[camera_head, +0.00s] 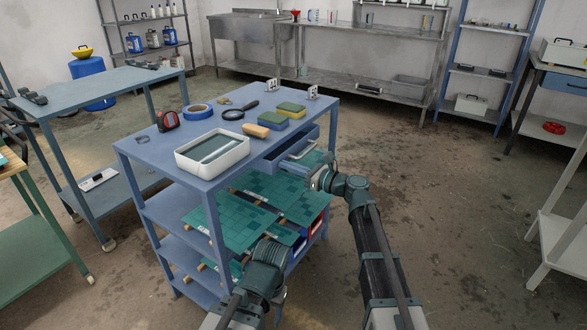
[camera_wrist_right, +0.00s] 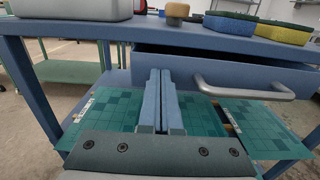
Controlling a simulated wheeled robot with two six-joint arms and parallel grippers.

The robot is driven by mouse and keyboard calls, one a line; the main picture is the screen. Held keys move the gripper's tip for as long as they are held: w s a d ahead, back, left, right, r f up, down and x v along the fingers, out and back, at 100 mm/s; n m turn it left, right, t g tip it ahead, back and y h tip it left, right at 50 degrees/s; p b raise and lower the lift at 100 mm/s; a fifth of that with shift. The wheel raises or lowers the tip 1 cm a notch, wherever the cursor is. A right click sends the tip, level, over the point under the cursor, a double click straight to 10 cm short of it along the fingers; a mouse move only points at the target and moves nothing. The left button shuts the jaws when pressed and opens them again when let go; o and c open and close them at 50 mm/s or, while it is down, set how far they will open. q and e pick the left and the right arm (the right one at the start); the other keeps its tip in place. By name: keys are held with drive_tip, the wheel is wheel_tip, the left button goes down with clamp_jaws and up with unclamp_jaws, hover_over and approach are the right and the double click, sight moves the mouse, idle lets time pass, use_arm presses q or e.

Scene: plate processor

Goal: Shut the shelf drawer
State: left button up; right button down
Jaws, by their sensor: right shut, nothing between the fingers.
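The blue shelf drawer (camera_head: 286,152) is under the top of the blue cart and stands partly pulled out. Its front (camera_wrist_right: 225,72) spans the upper right of the right wrist view. A pale bar handle (camera_wrist_right: 245,91) sticks out from that front, and it also shows in the head view. My right gripper (camera_wrist_right: 158,100) is shut and empty, its fingers close together to the left of the handle and apart from it. In the head view the right gripper (camera_head: 314,179) is just below and in front of the drawer. My left arm is low at the cart's near side; its fingers do not show.
The blue cart (camera_head: 160,150) carries a white tray (camera_head: 240,150), sponges (camera_head: 291,110), a magnifier and tape on top. Green patterned plates (camera_head: 235,220) stick out from the shelves below the drawer, close to my arms. Open floor (camera_head: 450,200) lies to the right.

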sight(277, 161)
drive_tip(key=x, duration=0.4)
drive_tip(key=shift+w, duration=0.1)
use_arm(q)
drive_tip(key=shift+d, duration=0.15)
use_arm(e)
drive_tip(key=shift+r, duration=0.1)
drive_tip(key=shift+s+d, duration=0.15)
drive_tip(key=shift+s, duration=0.1)
use_arm(q)
drive_tip(key=shift+s+d, duration=0.1)
drive_tip(key=shift+d, duration=0.9)
use_arm(e)
drive_tip(key=v, duration=1.4)
